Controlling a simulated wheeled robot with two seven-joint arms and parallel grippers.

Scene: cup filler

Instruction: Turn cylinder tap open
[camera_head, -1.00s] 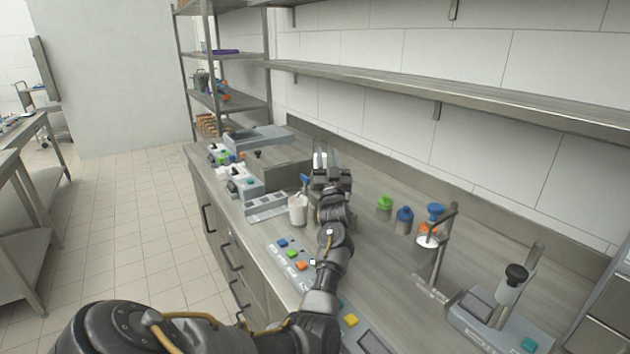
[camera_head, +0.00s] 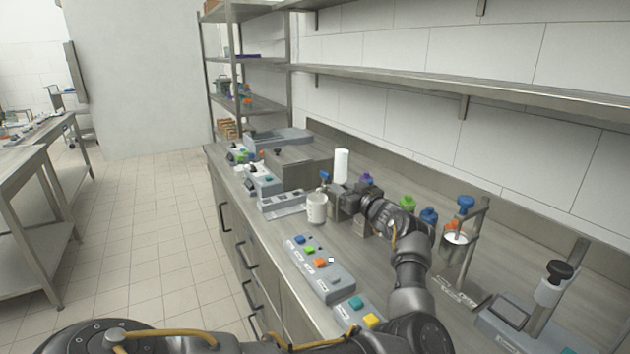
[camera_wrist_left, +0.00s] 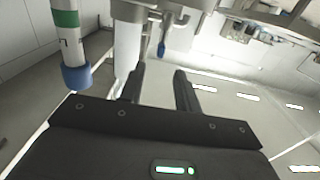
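A white upright cylinder (camera_head: 341,166) stands at the dispenser on the counter, with a small blue tap handle (camera_head: 325,175) at its left. A white cup (camera_head: 316,207) stands just in front. My left gripper (camera_head: 334,199) is beside the cup and below the cylinder, pointing left. In the left wrist view its two fingers (camera_wrist_left: 158,88) are apart with nothing between them. A blue handle-like piece (camera_wrist_left: 161,48) hangs beyond the fingertips, apart from them. The head view does not show clearly whether the gripper touches the dispenser. My right gripper is not in view.
A button panel (camera_head: 320,272) lies along the counter's front. In the left wrist view, a green-banded tube (camera_wrist_left: 68,45) is close by.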

